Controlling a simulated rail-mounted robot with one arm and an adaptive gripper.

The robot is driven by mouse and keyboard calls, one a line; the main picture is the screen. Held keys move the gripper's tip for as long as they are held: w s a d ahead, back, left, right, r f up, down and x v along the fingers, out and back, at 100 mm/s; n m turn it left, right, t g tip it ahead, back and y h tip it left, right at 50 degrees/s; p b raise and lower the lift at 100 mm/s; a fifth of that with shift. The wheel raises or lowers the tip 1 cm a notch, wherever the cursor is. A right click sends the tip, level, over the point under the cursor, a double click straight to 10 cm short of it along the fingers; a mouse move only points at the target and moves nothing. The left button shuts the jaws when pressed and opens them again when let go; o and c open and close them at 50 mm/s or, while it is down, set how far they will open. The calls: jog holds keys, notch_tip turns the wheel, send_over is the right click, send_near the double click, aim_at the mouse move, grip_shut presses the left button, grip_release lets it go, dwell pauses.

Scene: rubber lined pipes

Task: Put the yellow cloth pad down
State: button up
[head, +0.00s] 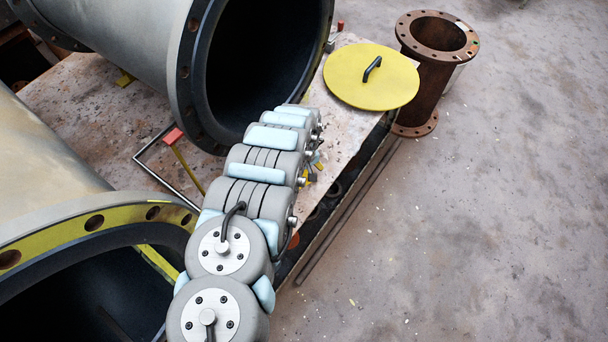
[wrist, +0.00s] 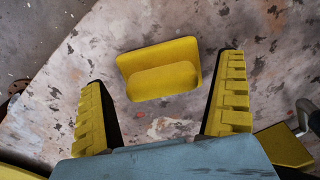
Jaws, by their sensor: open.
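The yellow cloth pad (wrist: 160,80) lies on the stained, paint-flecked work surface in the wrist view, ahead of my gripper. It looks like a flat yellow plate with a raised, rounded part along its near side. My gripper (wrist: 165,72) is open, with one ridged yellow finger on each side of the pad. There is a clear gap between the pad and each finger. In the head view my arm hides most of the gripper, and I cannot make out the pad there.
A round yellow lid (head: 372,77) with a black handle lies on the work surface (head: 75,118) at the back right. A rusty flanged pipe (head: 432,80) stands beside it on the floor. Big rubber-lined pipes (head: 135,45) fill the left. The floor on the right is clear.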

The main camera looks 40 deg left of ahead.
aim_at(304, 174)
notch_tip(304, 174, up, 12)
jog(key=p, duration=0.2)
jog(key=shift+f, duration=0.2)
dwell(0.3)
